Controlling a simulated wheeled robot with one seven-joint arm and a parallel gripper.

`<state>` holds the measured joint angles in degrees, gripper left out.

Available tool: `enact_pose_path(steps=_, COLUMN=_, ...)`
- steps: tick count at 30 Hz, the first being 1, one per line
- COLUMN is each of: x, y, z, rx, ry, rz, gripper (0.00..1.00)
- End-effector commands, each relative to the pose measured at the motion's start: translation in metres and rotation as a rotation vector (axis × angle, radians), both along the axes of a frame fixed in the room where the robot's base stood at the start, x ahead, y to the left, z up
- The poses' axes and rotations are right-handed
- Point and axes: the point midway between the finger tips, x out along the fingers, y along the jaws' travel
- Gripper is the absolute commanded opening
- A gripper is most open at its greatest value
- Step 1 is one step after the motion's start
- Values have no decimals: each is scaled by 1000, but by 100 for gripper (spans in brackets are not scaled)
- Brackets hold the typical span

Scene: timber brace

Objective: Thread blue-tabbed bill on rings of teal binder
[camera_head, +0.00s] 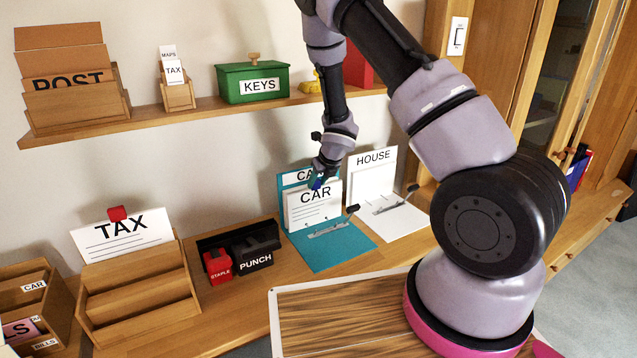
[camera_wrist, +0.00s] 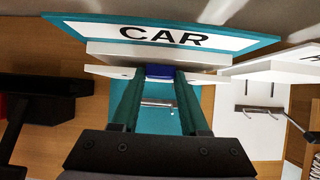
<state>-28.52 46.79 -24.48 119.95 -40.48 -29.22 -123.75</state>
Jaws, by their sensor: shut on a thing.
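The teal binder (camera_head: 335,256) lies open on the desk, its cover standing upright at the back with a CAR label. Its metal ring bar (camera_head: 327,229) crosses the flat part; it also shows in the wrist view (camera_wrist: 158,103). My gripper (camera_head: 321,178) is shut on the blue tab (camera_wrist: 159,71) of a white bill marked CAR (camera_head: 313,208). The bill hangs upright in front of the cover, above the ring bar. In the wrist view it shows nearly edge-on (camera_wrist: 108,71). I cannot tell whether its lower edge touches the rings.
A white HOUSE binder (camera_head: 372,168) stands open close on the right. A black punch (camera_head: 252,248) and red stapler (camera_head: 217,266) are on the left. A TAX bill (camera_head: 122,233) with a red tab stands in a wooden rack (camera_head: 140,290). A shelf with boxes runs above.

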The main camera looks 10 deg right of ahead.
Motion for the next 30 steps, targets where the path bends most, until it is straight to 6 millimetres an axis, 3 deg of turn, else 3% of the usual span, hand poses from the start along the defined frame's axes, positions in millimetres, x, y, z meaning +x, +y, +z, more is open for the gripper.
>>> enact_pose_path(steps=23, x=10, y=4, z=0, rx=0, ry=-1, rz=0, gripper=0)
enact_pose_path(steps=24, x=10, y=4, z=0, rx=0, ry=-1, rz=0, gripper=48)
enact_pose_path(steps=26, x=11, y=4, z=0, rx=0, ry=-1, rz=1, gripper=71)
enact_pose_path(steps=27, x=10, y=4, z=0, rx=0, ry=-1, rz=1, gripper=79)
enact_pose_path(steps=30, x=10, y=4, z=0, rx=0, ry=-1, rz=1, gripper=79)
